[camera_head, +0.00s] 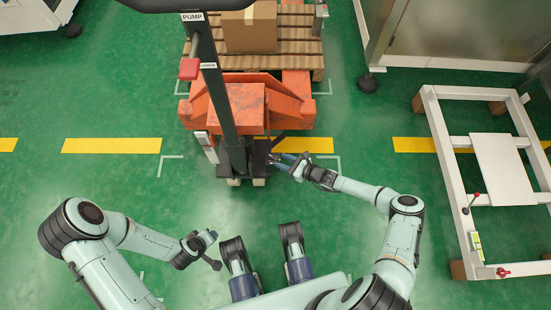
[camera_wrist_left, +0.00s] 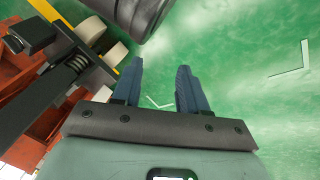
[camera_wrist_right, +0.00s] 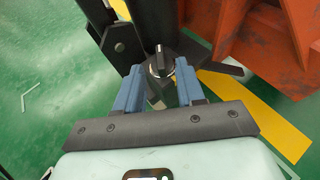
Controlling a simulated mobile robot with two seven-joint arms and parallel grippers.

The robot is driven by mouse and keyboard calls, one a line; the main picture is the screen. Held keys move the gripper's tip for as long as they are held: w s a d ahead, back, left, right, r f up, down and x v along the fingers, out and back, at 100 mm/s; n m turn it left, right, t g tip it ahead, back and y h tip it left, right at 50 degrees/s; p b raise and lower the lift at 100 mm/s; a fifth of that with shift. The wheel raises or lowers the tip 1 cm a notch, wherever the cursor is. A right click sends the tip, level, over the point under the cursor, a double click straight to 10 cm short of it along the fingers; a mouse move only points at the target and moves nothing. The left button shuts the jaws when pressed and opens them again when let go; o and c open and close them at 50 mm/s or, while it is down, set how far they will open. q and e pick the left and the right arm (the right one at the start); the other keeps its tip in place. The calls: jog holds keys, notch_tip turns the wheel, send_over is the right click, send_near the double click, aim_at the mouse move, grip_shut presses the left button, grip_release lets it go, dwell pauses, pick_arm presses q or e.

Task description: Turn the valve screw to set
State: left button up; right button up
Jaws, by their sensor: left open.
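The valve screw (camera_wrist_right: 160,62) is a round dark knob with a pale pointer line, low on the pallet truck by the foot of its mast. My right gripper (camera_head: 277,160) is at the truck's base. In the right wrist view its two blue fingers (camera_wrist_right: 159,75) stand apart on either side of the knob; I cannot tell whether they touch it. The knob is not clear in the head view.
A wooden pallet (camera_head: 297,48) with a cardboard box (camera_head: 250,28) is behind. A white frame (camera_head: 448,165) stands right. Green floor at left is clear.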

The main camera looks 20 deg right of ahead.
aim_at(274, 157)
jog(key=b+x, duration=0.1)
jog(key=x, duration=0.3)
jog(key=shift+w+a+f, duration=0.1)
jog(key=shift+w, duration=0.1)
pick_arm(q)
jog(key=shift+g, duration=0.8)
jog(key=s+f, duration=0.2)
jog(key=s, duration=0.1)
jog(key=s+f, duration=0.1)
jog(key=shift+s+a+f, duration=0.15)
jog(key=shift+a+f, duration=0.1)
